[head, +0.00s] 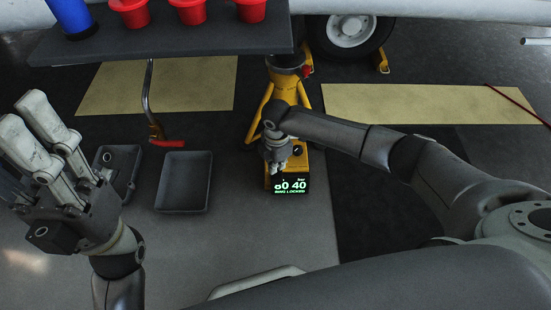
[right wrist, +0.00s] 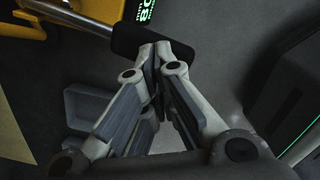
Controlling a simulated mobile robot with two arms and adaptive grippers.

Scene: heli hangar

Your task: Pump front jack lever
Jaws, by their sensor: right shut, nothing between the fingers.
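The yellow jack (head: 256,118) stands under the aircraft in the head view. Its box has a lit green display (head: 290,186) reading what looks like 80 40, with a locked message below. In the right wrist view, a metal lever rod ends in a black grip (right wrist: 187,39), with part of the yellow jack (right wrist: 92,8) behind it. My right gripper (head: 276,170) is shut and empty just in front of the jack. In the wrist view its fingertips (right wrist: 160,50) overlap the black grip; I cannot tell whether they touch it. My left gripper (head: 23,112) is open and empty at the left.
A dark shelf (head: 150,43) with red cups (head: 190,12) and a blue cylinder (head: 72,18) hangs over the left. A rod with a red end (head: 168,143) and two grey trays (head: 182,182) lie below it. A wheel (head: 349,30) stands behind the jack.

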